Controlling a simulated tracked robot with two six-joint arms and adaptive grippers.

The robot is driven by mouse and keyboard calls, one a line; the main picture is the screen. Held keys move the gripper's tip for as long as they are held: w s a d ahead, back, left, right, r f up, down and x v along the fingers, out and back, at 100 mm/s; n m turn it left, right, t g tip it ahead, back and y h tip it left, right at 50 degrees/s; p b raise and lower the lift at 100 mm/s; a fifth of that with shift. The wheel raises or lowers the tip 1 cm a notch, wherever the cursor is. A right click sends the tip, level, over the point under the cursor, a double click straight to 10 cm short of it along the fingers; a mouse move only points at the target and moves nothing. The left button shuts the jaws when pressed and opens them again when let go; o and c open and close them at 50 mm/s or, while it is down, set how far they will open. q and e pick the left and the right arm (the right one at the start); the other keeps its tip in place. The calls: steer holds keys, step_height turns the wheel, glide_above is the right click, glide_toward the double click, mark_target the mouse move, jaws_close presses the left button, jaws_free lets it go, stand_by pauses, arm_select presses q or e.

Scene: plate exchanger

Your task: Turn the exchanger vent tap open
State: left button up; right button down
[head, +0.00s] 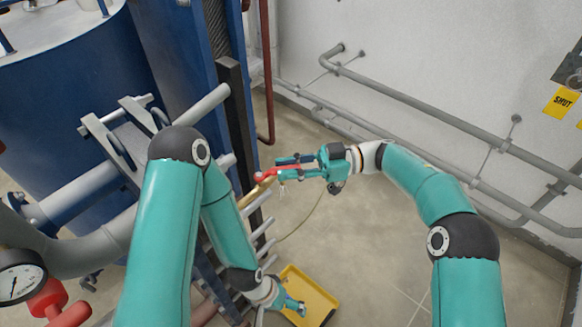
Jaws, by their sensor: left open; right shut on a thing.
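The vent tap shows as a brass pipe (256,192) with a red handle (265,174) on the side of the blue plate exchanger. My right gripper (284,168) reaches in from the right and is shut on the red handle, which is partly hidden between its fingers. My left gripper (297,309) is low, over the yellow tray on the floor, open and empty. Its fingers are small in view, and my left arm hides part of the exchanger.
The yellow tray (326,296) stands on the floor below the tap. Grey tie rods stick out of the exchanger beside my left forearm. Grey pipes (440,120) run along the wall. A pressure gauge (18,282) and red valve handle (62,308) are at lower left. The right floor is clear.

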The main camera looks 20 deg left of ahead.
steer(key=shift+a+n+g, duration=0.15)
steer(key=shift+n+g, duration=0.15)
steer(key=shift+g, duration=0.1)
steer(key=c, duration=1)
jaws_free()
steer(key=shift+w, duration=0.1)
steer(key=shift+v, duration=3.8)
